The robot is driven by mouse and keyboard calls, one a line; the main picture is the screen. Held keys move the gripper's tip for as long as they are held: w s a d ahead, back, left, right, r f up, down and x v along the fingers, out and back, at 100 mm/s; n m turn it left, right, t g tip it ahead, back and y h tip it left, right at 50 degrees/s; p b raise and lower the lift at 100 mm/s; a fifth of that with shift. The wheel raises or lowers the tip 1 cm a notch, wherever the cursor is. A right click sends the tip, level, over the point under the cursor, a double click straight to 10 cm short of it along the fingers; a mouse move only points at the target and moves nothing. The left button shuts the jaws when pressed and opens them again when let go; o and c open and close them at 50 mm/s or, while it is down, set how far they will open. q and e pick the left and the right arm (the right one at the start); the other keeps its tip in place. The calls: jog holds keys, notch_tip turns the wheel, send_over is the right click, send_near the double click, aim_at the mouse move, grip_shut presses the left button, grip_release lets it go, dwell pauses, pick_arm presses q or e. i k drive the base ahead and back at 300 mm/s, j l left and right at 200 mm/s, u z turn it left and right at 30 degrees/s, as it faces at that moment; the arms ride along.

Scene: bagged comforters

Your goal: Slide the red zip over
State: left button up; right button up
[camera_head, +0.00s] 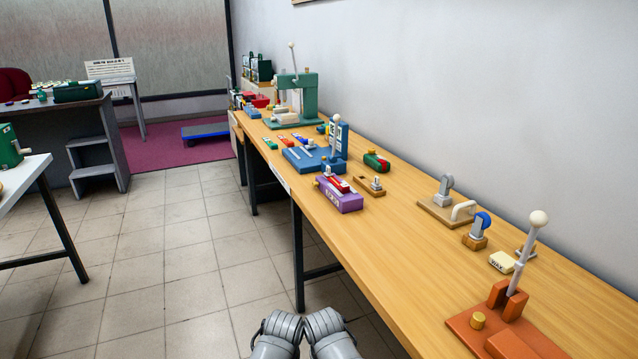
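I cannot make out a bagged comforter or a red zip in the head view. The red parts I can see are a small red piece (338,184) on top of a purple block (345,202), a red and green rounded item (377,161), and small red items at the far end of the long wooden table (405,240). They are too small to tell whether any is a zip. Two grey links of my arms show at the bottom centre, beside the table's left edge. No gripper fingers show.
A lever on an orange base (500,335) stands at the near right. A blue fixture (313,158) and a green press (305,95) stand farther back. Tiled floor (180,270) lies open left of the table. A white table (22,178) and dark steps (90,165) are at left.

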aim_at(344, 189)
jog(key=i+j+z, duration=0.1)
jog(key=j, duration=0.25)
jog(key=i+j, duration=0.25)
jog(key=i+j+z, duration=0.15)
jog(key=j, duration=0.25)
jog(key=i+j+z, duration=0.1)
jog(key=j, duration=0.3)
jog(key=i+j, duration=0.25)
jog(key=i+j+z, duration=0.15)
jog(key=j, duration=0.35)
jog(key=i+j+z, duration=0.1)
jog(key=j, duration=0.25)
jog(key=i+j+z, duration=0.1)
jog(key=j, duration=0.3)
